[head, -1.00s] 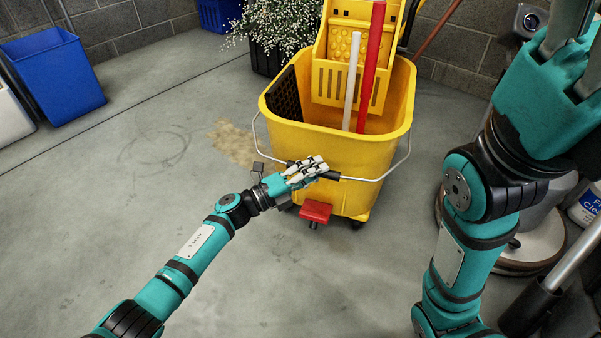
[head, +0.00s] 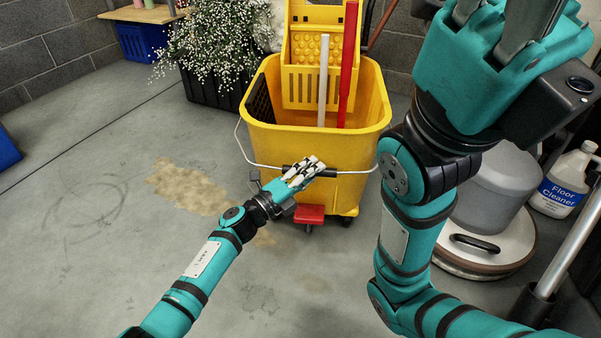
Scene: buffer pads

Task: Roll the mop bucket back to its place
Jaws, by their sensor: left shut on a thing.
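The yellow mop bucket (head: 310,146) stands upright on its casters in the upper middle of the head view. It has a yellow wringer (head: 305,75), a red pedal (head: 309,215) and a wire handle with a dark grip (head: 328,173). A white pole (head: 323,80) and a red pole (head: 348,65) stand in it. My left gripper (head: 308,170) is shut on the handle at the bucket's front. My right gripper (head: 505,25) is raised at the upper right, apart from the bucket. Its fingertips are cut off by the top edge, so its opening is unclear.
A floor machine (head: 485,245) and a floor cleaner bottle (head: 563,180) stand right of the bucket. A potted white-flowered plant (head: 205,45) is behind left. A tan stain (head: 187,186) marks the floor left of the bucket.

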